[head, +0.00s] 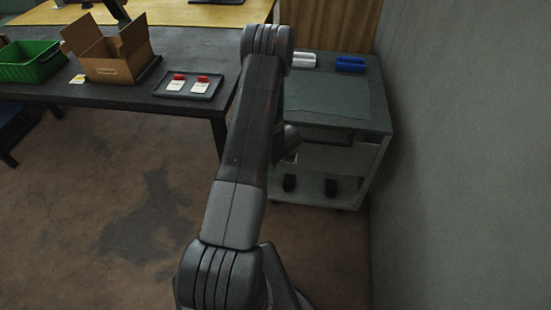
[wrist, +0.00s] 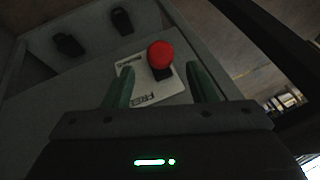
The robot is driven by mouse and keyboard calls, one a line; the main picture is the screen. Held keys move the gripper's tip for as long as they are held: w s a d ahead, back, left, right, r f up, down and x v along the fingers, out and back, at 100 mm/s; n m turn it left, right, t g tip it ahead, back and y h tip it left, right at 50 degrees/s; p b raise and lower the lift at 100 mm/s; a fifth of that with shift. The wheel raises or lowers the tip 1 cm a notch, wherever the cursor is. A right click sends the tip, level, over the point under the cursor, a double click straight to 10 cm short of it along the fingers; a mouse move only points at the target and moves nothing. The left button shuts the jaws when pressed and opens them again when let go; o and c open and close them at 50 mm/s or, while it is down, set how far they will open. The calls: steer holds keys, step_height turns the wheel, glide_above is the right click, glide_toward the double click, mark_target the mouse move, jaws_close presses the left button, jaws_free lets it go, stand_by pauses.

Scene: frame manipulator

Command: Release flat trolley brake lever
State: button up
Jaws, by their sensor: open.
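The trolley (head: 335,117) stands against the wall at the right, with a dark top and an open lower shelf. In the wrist view a red round knob (wrist: 160,54) on a short dark lever (wrist: 166,72) sits over a white label plate (wrist: 133,77) with dark lettering, partly readable as "FREE". My gripper (wrist: 161,70) is open, its two green fingers on either side of the lever and label. The knob shows between and just beyond the fingertips; I cannot tell whether they touch it. In the head view my arm hides the lever.
Two black objects (wrist: 68,44) sit on the trolley's lower shelf. A white item (head: 303,60) and a blue item (head: 350,63) lie on its top. A dark table (head: 120,97) at the left holds a cardboard box (head: 108,68), green bin (head: 30,70) and tray (head: 188,94). Floor at lower left is clear.

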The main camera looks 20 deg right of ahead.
steer(key=v, duration=0.8)
steer(key=shift+p, duration=0.4)
steer(key=shift+f, duration=0.1)
steer(key=b+x, duration=0.1)
steer(key=x, duration=1.2)
steer(key=shift+w+f, duration=0.25)
steer(key=shift+f, duration=0.1)
steer(key=shift+r, duration=0.1)
